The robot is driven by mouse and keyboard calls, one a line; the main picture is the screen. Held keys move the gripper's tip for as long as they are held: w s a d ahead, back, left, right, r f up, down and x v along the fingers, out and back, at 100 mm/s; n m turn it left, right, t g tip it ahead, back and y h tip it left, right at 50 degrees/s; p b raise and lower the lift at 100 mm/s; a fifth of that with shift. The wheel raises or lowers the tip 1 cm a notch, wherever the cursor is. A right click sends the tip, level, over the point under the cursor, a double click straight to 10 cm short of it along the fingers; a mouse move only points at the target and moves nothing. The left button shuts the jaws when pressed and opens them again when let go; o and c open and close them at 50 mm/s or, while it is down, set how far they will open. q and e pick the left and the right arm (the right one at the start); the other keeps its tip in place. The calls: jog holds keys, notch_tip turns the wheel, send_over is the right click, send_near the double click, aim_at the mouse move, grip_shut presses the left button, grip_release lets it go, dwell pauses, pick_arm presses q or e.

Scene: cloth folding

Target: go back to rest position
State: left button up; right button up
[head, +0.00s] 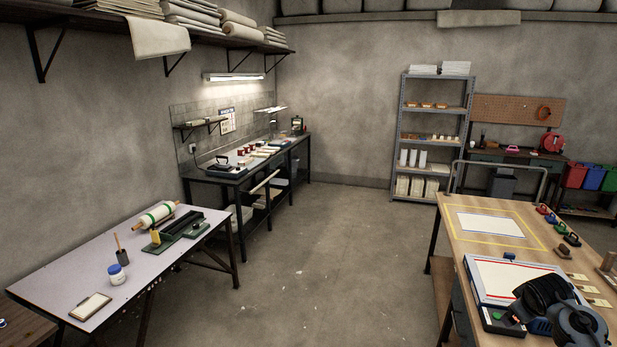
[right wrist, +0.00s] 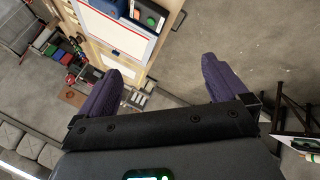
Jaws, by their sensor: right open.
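My right gripper (right wrist: 163,82) shows in the right wrist view with its two purple fingers spread wide. Nothing is between them, and it is held in the air with the floor and the wooden table beyond. In the head view my dark right arm is at the lower right, over the near part of the wooden table (head: 462,213); its fingertips are not clear there. A flat white sheet (head: 490,224) lies inside a yellow outline on that table. A white board with red and blue edge lines (head: 505,277) lies nearer, partly hidden by my arm. My left gripper is not in view.
Several coloured clamp-like items (head: 557,229) stand along the wooden table's right side. A grey table (head: 75,267) with a roll and tools is at the left. A shelf rack (head: 433,132) stands at the back. The floor (head: 330,260) between the tables is clear.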

jog(key=s+d+f+m+g, duration=0.1)
jog(key=s+d+m+g, duration=0.25)
jog(key=s+m, duration=0.3)
jog(key=s+a+f+n, duration=0.2)
jog(key=s+a+f, duration=0.3)
jog(key=a+f, duration=0.45)
jog(key=s+a+f+n, duration=0.2)
jog(key=s+a+f, duration=0.3)
jog(key=a+f, duration=0.4)
jog(key=s+a+f+y, duration=0.3)
jog(key=s+a, duration=0.9)
jog(key=s+a+r+n+y, duration=0.15)
jog(key=s+a, duration=0.25)
jog(key=s, duration=0.4)
jog(key=s+a+r+y, duration=0.1)
jog(key=s+a+r, duration=0.25)
jog(key=s, duration=0.45)
notch_tip(320, 180, up, 20)
jog(key=p, duration=2.1)
jog(key=shift+w+t+h, duration=0.35)
jog(key=shift+w+t, duration=0.05)
jog(key=shift+t, duration=0.05)
jog(key=shift+r, duration=0.1)
